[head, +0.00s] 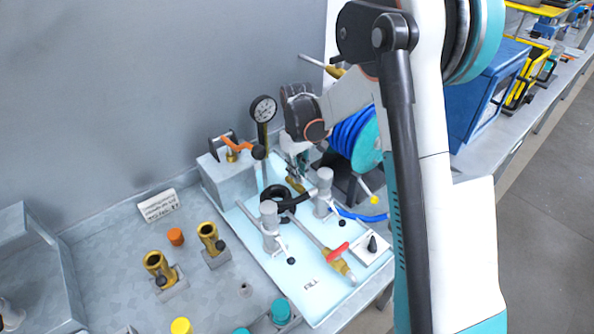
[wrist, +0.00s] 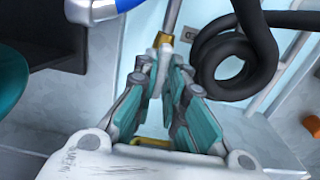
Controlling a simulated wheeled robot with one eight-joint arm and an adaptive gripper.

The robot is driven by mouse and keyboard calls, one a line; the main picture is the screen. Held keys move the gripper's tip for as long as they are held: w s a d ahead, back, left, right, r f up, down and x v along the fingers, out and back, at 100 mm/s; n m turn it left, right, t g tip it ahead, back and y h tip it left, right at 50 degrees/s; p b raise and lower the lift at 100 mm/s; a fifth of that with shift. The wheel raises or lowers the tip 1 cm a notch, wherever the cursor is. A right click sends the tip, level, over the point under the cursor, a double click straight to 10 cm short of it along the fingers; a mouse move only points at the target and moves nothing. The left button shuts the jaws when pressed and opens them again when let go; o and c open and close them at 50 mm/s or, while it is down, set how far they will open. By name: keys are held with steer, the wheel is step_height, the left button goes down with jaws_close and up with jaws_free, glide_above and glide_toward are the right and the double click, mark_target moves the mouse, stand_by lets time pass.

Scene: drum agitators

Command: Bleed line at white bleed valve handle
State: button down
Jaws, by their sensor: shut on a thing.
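My gripper (wrist: 165,75) is closed on the white bleed valve handle (wrist: 165,56), which shows as a small pale piece between the fingertips in the wrist view. A brass valve body (wrist: 163,40) sits just beyond it on a grey pipe (wrist: 172,14). In the head view my gripper (head: 296,170) points down at the back of the pale blue panel (head: 285,255). A brass part (head: 295,184) shows just below the fingers there. The handle itself is too small and covered to make out in the head view.
A coiled black hose (head: 278,200) lies beside the valve; it also shows in the wrist view (wrist: 235,65). A gauge (head: 263,109), a blue hose reel (head: 356,140) and two grey posts stand close by. A red-handled valve (head: 338,250) is nearer the front.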

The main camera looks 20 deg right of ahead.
steer(key=c, duration=1.7)
jaws_free()
steer(key=shift+o, duration=0.2)
step_height(320, 180, up, 12)
steer(key=shift+r, duration=0.1)
steer(key=s+r+m+t, duration=0.1)
steer(key=s+r+t, duration=0.1)
steer(key=s+r, duration=0.45)
steer(key=s+m+t, duration=0.3)
steer(key=s+t, duration=0.2)
steer(key=s, duration=1.7)
steer(key=shift+m, duration=0.3)
